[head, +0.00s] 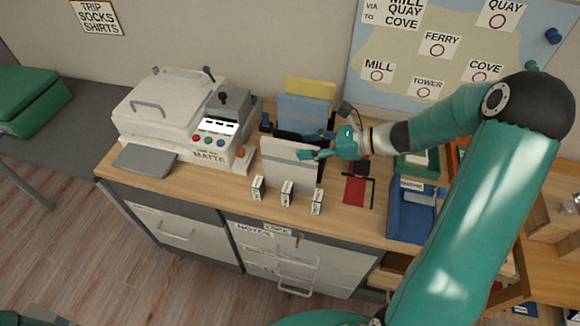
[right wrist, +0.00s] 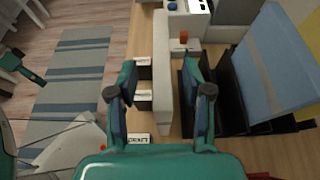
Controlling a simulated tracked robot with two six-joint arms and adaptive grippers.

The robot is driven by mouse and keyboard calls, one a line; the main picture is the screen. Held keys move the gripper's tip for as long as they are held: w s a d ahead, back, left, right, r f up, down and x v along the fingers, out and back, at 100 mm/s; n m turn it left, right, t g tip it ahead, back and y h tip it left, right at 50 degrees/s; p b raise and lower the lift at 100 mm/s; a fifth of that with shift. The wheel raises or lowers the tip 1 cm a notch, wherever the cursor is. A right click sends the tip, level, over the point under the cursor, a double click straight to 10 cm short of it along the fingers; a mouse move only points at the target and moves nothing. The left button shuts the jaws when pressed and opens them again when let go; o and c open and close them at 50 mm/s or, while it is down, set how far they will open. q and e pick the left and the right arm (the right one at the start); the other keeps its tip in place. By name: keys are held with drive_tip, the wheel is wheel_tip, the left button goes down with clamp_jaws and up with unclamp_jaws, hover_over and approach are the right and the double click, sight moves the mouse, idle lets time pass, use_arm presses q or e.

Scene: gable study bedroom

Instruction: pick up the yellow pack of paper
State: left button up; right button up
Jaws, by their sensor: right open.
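The yellow pack of paper (head: 311,87) stands upright at the back of the desk against the wall, mostly hidden behind a blue pack (head: 303,110). The blue pack also shows in the right wrist view (right wrist: 272,68). A white pack (head: 290,167) stands nearer the front in a black holder. My right gripper (head: 322,145) is open at the white pack; in the right wrist view its fingers (right wrist: 165,100) are on either side of that pack, and I cannot tell whether they touch it. Teal parts at the left of the right wrist view seem to be my left gripper (right wrist: 27,68); its jaws are unclear.
A white machine (head: 165,110) stands to the left on the desk. Several small labelled boxes (head: 287,194) stand along the front edge. A red item (head: 355,190) and a blue tray (head: 410,222) lie to the right. A map board (head: 450,50) hangs behind.

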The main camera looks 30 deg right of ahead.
sight(295, 145)
drive_tip(key=shift+r+p+x, duration=0.1)
drive_tip(key=shift+p+x, duration=0.3)
drive_tip(key=shift+x, duration=0.95)
drive_tip(key=shift+r+p+x, duration=0.15)
drive_tip(key=shift+p+x, duration=0.2)
drive_tip(key=shift+x, duration=0.95)
drive_tip(key=shift+w, duration=0.15)
clamp_jaws()
